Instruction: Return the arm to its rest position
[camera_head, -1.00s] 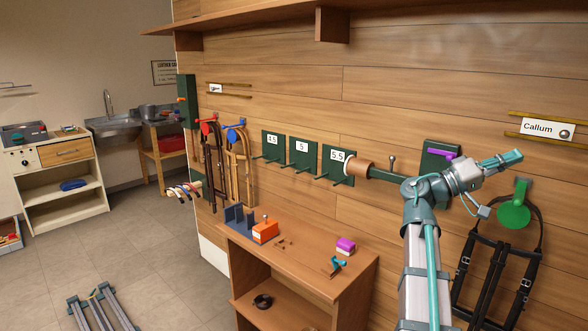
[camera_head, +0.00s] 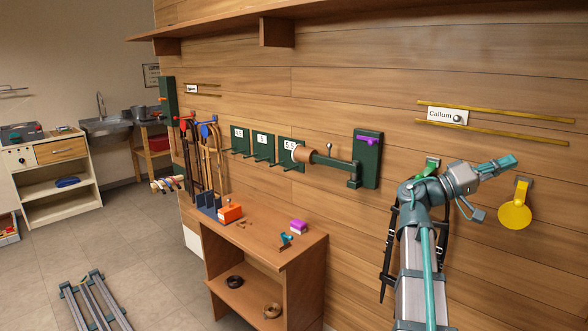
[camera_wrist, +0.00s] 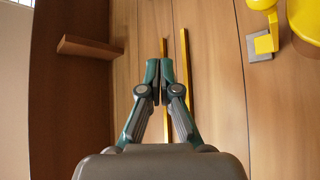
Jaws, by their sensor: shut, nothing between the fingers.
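My gripper (camera_head: 508,162) is at the right of the head view, in front of the wood-plank wall, pointing right and slightly up. It is empty. In the wrist view my gripper (camera_wrist: 160,68) has its two green fingertips together, with nothing between them. My arm rises from the lower right of the head view and bends at the elbow beside the hanging black straps (camera_head: 391,245). No contact between the gripper and the wall shows.
A yellow disc (camera_head: 515,212) hangs on the wall below the gripper. Yellow rails hold a "Callum" tag (camera_head: 447,115) above. A green bracket (camera_head: 367,160) and a small wooden bench (camera_head: 278,258) stand left of my arm. The floor (camera_head: 150,245) at left has open room.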

